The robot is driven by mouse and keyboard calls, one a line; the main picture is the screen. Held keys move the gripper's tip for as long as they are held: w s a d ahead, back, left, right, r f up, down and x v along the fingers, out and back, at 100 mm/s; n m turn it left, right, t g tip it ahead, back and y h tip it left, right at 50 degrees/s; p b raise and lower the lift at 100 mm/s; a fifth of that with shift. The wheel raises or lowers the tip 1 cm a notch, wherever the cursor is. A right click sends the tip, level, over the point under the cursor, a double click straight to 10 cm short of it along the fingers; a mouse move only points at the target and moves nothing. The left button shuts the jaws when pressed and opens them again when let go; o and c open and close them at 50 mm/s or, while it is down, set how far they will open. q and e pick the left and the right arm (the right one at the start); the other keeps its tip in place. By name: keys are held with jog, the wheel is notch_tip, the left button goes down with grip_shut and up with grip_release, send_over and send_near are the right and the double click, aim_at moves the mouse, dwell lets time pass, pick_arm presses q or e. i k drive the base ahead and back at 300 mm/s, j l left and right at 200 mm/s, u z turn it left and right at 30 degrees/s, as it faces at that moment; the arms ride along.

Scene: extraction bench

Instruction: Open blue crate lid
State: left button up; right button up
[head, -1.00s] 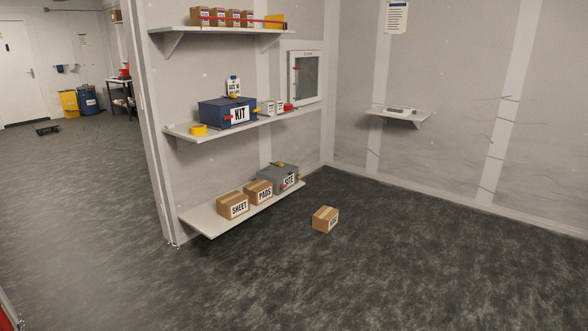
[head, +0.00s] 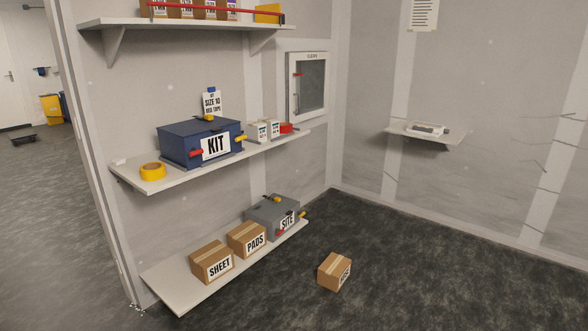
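The blue crate (head: 182,150) stands on the middle wall shelf, with its lid (head: 197,128) closed. A white label reading KIT is on its front. A red handle (head: 196,153) and a yellow handle (head: 240,138) stick out from its sides, and a small yellow piece (head: 208,117) sits on the lid. Neither of my grippers shows in the head view.
Yellow tape (head: 153,171) lies left of the crate; small white boxes (head: 264,131) and a red item (head: 287,128) are to its right. The lower shelf (head: 180,292) holds cartons and a grey crate (head: 262,217). A carton (head: 334,271) lies on the floor, otherwise clear nearby.

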aim_at(183, 130)
jog(key=i+u, duration=0.15)
jog(key=i, duration=0.55)
jog(key=i+l+u, duration=0.1)
jog(key=i, duration=0.6)
jog(key=l, duration=0.1)
